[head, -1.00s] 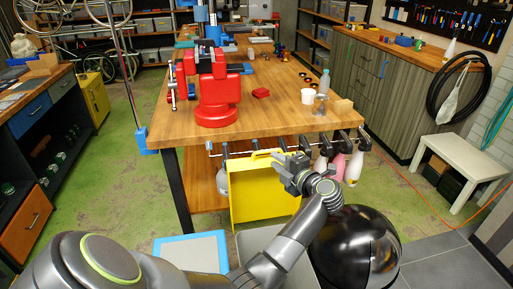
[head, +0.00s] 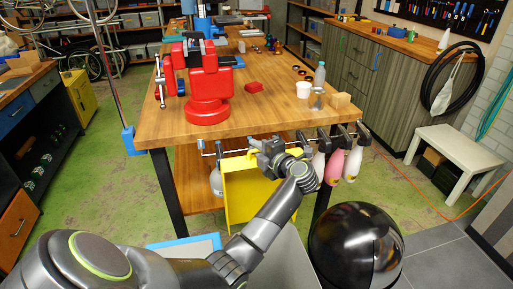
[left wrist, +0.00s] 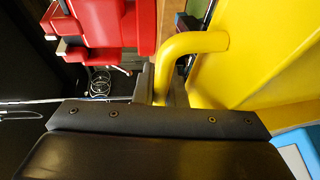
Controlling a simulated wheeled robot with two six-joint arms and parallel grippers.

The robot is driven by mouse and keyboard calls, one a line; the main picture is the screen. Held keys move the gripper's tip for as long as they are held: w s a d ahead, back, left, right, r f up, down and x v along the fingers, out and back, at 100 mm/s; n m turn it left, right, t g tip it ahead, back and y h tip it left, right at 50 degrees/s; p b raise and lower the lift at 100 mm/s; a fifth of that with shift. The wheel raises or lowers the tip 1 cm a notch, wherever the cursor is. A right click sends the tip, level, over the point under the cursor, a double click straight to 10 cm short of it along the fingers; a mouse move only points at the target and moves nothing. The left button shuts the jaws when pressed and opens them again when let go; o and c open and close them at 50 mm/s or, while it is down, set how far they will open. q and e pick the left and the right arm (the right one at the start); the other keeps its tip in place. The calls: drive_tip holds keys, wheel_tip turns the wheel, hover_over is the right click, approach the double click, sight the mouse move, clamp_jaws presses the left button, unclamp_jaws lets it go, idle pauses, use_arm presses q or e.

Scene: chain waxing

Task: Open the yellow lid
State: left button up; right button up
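The yellow lid (head: 247,196) is an upright yellow panel at the front of the wooden workbench, below its top. It also fills the right side of the left wrist view (left wrist: 262,50). Its bent yellow handle (left wrist: 190,43) runs between the two dark fingers of my left gripper (left wrist: 163,85). The fingers sit close on both sides of the handle and appear shut on it. In the head view my left gripper (head: 262,152) is at the lid's top edge and covers part of the handle. My right gripper is not in view.
The workbench (head: 270,110) holds a red vise (head: 208,85), a white cup (head: 303,90) and a clear bottle (head: 319,76). Several bottles, one pink (head: 335,165), hang under its front edge, right of my gripper. A white stool (head: 455,143) stands at the right.

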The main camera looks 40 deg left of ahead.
use_arm(q)
clamp_jaws()
drive_tip(key=shift+s+d+p, duration=0.2)
drive_tip(key=shift+d+p, duration=0.05)
drive_tip(key=shift+p, duration=0.1)
drive_tip(key=s+d+p, duration=0.2)
drive_tip(key=s+d, duration=0.2)
drive_tip(key=shift+d+f, duration=0.25)
drive_tip(key=shift+d, duration=0.05)
drive_tip(key=shift+o, duration=1.9)
unclamp_jaws()
drive_tip(key=shift+d, duration=0.15)
